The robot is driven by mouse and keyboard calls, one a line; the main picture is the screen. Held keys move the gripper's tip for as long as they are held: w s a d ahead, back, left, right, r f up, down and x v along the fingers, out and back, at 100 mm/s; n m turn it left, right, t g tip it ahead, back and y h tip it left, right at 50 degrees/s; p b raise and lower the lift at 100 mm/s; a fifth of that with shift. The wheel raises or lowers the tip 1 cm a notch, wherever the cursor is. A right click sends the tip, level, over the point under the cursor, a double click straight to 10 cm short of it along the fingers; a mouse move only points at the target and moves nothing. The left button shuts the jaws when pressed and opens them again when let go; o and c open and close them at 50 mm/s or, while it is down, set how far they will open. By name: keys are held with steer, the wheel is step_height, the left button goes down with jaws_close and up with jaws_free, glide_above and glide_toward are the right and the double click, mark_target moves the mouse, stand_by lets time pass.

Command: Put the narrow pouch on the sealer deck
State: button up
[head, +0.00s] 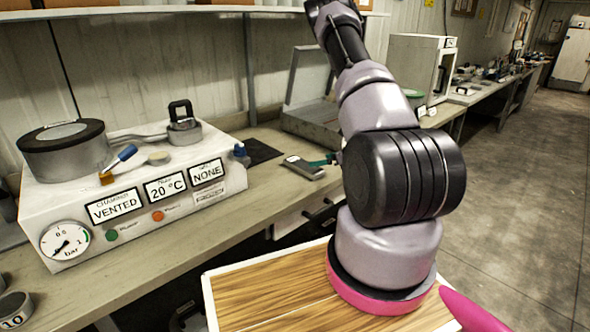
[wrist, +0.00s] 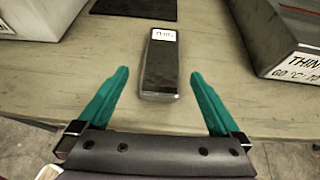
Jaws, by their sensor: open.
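A narrow dark pouch (wrist: 160,70) with a white label at its far end lies flat on the bench. It also shows in the head view (head: 305,168), left of my arm. My gripper (wrist: 159,74) has its teal fingers spread wide, one on each side of the pouch, with clear gaps and nothing held. In the head view one teal finger (head: 327,161) shows beside the pouch; the rest is hidden behind my arm. A grey machine with a raised panel, which looks like the sealer (head: 311,122), stands behind the pouch. Its label in the wrist view (wrist: 290,65) begins "THIN".
A white instrument (head: 140,195) with a gauge, "VENTED" and "20 °C" labels stands on the left of the bench. A dark mat (head: 258,151) lies between it and the sealer. A white cabinet (head: 415,65) stands further right. Bare bench surrounds the pouch.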

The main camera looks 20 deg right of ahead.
mark_target(303, 164)
steer(key=shift+d+f, duration=0.2)
steer(key=shift+f, duration=0.3)
steer(key=x, duration=0.4)
steer(key=shift+w+a+f, duration=0.1)
steer(key=shift+w+f, duration=0.05)
steer(key=shift+w, duration=0.2)
steer(key=shift+x, duration=2.9)
steer(key=shift+w+r, duration=0.15)
steer(key=shift+r, duration=0.1)
steer(key=c, duration=1.3)
steer(key=shift+r, duration=0.1)
steer(key=shift+c, duration=0.2)
